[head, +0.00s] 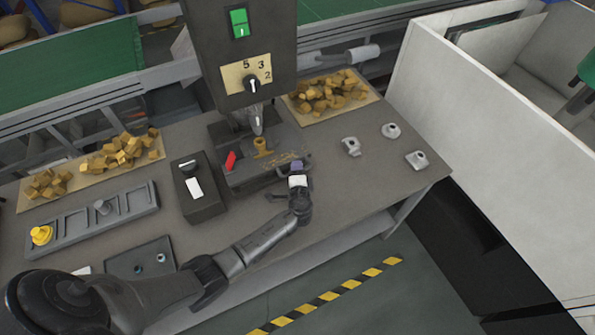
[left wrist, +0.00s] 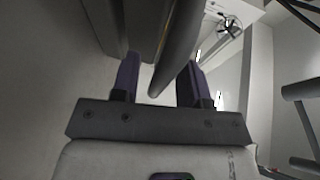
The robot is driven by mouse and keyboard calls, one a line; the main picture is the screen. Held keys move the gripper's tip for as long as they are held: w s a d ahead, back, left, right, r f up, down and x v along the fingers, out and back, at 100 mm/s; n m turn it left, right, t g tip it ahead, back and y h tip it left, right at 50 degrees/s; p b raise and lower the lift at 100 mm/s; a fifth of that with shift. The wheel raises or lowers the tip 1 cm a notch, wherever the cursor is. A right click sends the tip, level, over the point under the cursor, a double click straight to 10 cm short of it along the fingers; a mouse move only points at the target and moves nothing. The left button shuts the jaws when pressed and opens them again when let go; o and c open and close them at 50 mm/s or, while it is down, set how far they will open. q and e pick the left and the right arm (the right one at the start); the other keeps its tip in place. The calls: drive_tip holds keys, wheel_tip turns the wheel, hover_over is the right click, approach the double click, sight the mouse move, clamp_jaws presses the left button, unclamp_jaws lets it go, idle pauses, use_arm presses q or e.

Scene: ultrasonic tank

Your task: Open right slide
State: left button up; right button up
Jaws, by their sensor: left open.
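No part is plainly marked as the right slide, so I cannot tell which it is. A dark machine base (head: 250,180) with a red lever (head: 230,161) and a brass-coloured piece (head: 262,147) sits under a grey machine head (head: 240,50). My left gripper (head: 297,167) is at the base's front right corner, above the table's front part. In the left wrist view its two purple fingers stand apart, open, with a rounded grey bar (left wrist: 178,50) between them. I cannot tell whether they touch the bar. My right gripper is not in view.
A dark control box (head: 197,190) stands left of the base. Trays of yellowish blocks (head: 125,152) lie behind. Several small metal parts (head: 391,131) lie on the table's right. A white partition (head: 480,120) bounds the right side. A grey rack (head: 90,225) lies at left.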

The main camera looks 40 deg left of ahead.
use_arm(q)
drive_tip(key=shift+c, duration=0.2)
clamp_jaws()
idle(0.4)
